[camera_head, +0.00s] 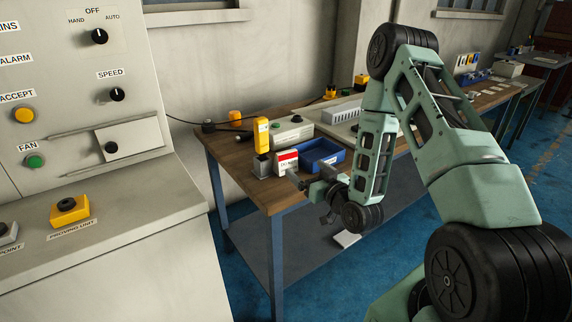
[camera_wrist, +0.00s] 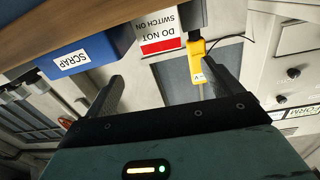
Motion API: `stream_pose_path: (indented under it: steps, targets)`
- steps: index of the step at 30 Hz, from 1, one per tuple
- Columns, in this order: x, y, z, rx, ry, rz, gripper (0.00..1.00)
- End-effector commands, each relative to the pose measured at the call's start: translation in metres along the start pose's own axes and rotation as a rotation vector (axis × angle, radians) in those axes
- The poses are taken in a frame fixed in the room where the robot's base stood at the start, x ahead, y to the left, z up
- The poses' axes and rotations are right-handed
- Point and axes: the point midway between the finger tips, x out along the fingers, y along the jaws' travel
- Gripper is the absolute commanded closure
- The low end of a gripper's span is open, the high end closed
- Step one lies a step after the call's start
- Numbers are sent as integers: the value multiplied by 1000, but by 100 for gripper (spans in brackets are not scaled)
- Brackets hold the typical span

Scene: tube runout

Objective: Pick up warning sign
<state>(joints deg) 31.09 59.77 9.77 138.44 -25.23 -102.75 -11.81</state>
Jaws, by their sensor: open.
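The warning sign (camera_head: 287,162) is a small upright white plate with a red band, standing near the front edge of the wooden bench. In the wrist view the sign (camera_wrist: 160,32) appears upside down and reads "DO NOT SWITCH ON". My gripper (camera_head: 301,186) is in front of the bench edge, close to the sign and apart from it. In the wrist view my gripper (camera_wrist: 166,82) has its two fingers spread wide, with nothing between them. The sign lies beyond the fingertips, between their directions. The sign's base is hard to make out.
A blue scrap bin (camera_head: 321,154) stands right of the sign; its label shows in the wrist view (camera_wrist: 75,62). A yellow handheld device (camera_head: 261,134) stands upright in a grey holder (camera_head: 261,166) just left. A control cabinet (camera_head: 100,215) fills the left. The bench (camera_head: 232,158) has bare wood at its left end.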

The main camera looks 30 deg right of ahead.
Motion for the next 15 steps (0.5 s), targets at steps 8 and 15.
stream_pose_path:
  steps: [8,15]
  targets:
    - [37,0,-1,0,0,0,9]
    - [59,-2,-6,1,0,-1,9]
